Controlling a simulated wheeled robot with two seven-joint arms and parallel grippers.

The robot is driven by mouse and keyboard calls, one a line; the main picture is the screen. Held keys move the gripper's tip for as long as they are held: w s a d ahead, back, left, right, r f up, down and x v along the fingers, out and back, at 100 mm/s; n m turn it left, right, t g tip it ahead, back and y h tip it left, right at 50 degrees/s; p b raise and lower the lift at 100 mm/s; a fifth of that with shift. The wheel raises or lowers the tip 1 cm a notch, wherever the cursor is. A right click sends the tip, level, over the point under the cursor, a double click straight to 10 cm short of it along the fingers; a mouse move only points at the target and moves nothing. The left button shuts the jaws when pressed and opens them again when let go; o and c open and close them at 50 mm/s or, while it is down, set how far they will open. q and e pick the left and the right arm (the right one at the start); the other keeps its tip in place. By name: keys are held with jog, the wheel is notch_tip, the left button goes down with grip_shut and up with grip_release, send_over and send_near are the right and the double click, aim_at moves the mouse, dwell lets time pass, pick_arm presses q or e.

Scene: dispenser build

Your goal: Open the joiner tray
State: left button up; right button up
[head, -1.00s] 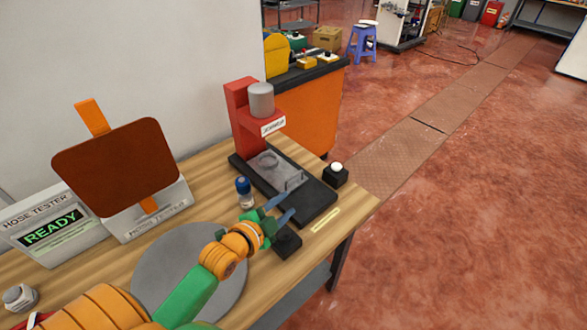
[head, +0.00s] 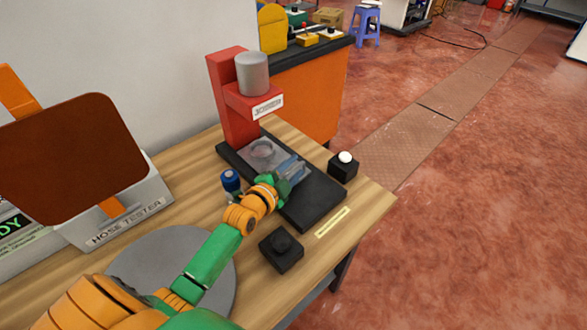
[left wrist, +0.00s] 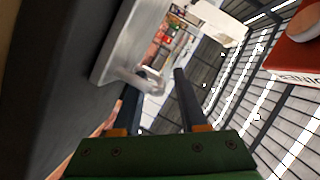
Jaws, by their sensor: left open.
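The joiner is a red press (head: 232,110) with a grey cylinder and a black base (head: 318,204) on the wooden bench. Its grey tray (head: 262,153) lies on the base under the cylinder, with a round recess. My left gripper (head: 291,170) is over the tray's front end and hides part of it. In the left wrist view, my left gripper (left wrist: 156,80) has its two dark fingers apart. The grey tray (left wrist: 117,42) and its handle (left wrist: 146,79) show there, with the handle near the fingertips. I cannot tell whether they touch. My right gripper is not in view.
A blue-capped bottle (head: 230,181) stands close beside my left wrist. A grey disc (head: 190,250) and the hose tester (head: 120,222) are to the left.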

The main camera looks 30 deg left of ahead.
pick_arm(q)
grip_shut()
jog(key=shift+r, duration=0.2)
dwell(1.3)
